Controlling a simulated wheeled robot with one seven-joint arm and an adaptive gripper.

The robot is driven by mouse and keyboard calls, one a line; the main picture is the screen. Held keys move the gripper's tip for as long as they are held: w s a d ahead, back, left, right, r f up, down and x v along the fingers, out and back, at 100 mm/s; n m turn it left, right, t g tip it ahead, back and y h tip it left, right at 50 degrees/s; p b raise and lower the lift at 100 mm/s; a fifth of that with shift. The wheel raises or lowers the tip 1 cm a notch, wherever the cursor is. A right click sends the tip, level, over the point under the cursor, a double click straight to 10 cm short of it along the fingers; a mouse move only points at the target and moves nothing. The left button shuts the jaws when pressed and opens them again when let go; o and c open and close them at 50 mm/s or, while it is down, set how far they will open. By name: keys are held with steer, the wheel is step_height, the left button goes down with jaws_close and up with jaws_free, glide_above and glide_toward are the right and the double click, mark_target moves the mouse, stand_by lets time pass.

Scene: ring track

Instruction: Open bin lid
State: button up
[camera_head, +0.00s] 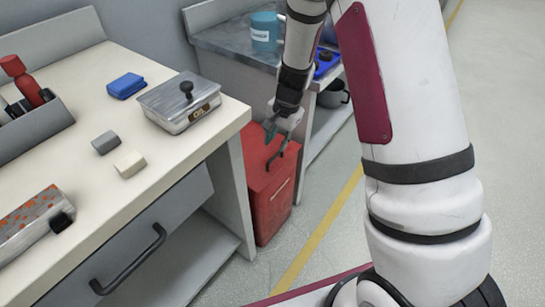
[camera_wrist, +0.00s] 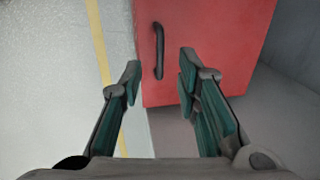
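The red bin (camera_head: 268,198) stands on the floor between the workbench and the second bench, with its lid (camera_head: 262,155) down. A black handle (camera_head: 276,155) sticks up from the lid. In the wrist view the red lid (camera_wrist: 215,30) fills the upper middle, with the black handle (camera_wrist: 158,50) near its left side. My gripper (camera_head: 277,132) is just above the lid by the handle. In the wrist view my gripper (camera_wrist: 160,75) is open, its fingers apart on either side of the handle's lower end. I cannot tell whether they touch it.
The workbench (camera_head: 110,75) at left carries a metal box (camera_head: 180,105), a blue block (camera_head: 126,86) and small blocks. Its side stands close beside the bin. A second bench (camera_head: 235,40) is behind. Floor with a yellow line (camera_head: 318,240) is free to the right.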

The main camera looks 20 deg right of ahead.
mark_target(272, 158)
steer(key=f+b, duration=0.1)
steer(key=f, duration=0.4)
steer(key=w+a+f+b, duration=0.1)
steer(key=f, duration=0.2)
steer(key=shift+w+b, duration=0.1)
steer(key=shift+b, duration=0.2)
jaws_close()
steer(key=shift+r, duration=0.1)
